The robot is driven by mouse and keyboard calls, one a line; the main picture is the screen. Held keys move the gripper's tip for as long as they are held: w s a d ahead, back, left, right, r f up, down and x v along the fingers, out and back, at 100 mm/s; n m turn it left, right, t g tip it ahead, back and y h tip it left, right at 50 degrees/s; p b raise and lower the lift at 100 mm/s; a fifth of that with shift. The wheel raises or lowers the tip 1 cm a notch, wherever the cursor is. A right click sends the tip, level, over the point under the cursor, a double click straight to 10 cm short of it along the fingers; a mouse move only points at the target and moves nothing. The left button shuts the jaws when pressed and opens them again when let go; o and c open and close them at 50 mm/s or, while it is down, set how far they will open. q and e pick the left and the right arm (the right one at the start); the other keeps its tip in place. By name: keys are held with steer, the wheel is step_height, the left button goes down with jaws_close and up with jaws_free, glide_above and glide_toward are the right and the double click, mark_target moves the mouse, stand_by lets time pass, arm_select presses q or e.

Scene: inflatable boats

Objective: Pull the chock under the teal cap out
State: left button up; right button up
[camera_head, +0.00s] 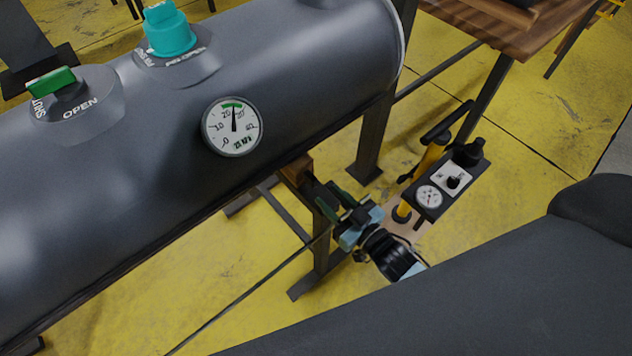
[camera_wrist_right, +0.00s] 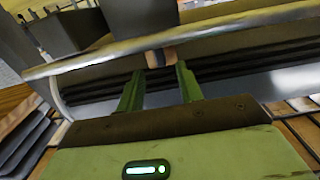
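The teal cap (camera_head: 168,30) sits on a valve on top of the dark grey inflated tube (camera_head: 290,60). A brown wooden chock (camera_head: 296,170) shows under the tube's lower edge, below the gauge; most of it is hidden. In the right wrist view the chock (camera_wrist_right: 160,58) appears as a small tan-brown block just ahead of the fingertips. My right gripper (camera_head: 330,194) is beside the tube near the chock. In the right wrist view its two green fingers (camera_wrist_right: 160,68) stand apart with nothing clearly held between them. My left gripper is out of view.
A round gauge (camera_head: 233,127) is on the tube's side, and a green-handled valve (camera_head: 58,85) marked SHUT and OPEN is at left. A yellow pump with a black gauge box (camera_head: 450,182) stands right of my gripper. Dark stand legs (camera_head: 370,140) rise from the yellow floor.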

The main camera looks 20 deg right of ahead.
mark_target(315, 183)
steer(key=x, duration=0.6)
jaws_close()
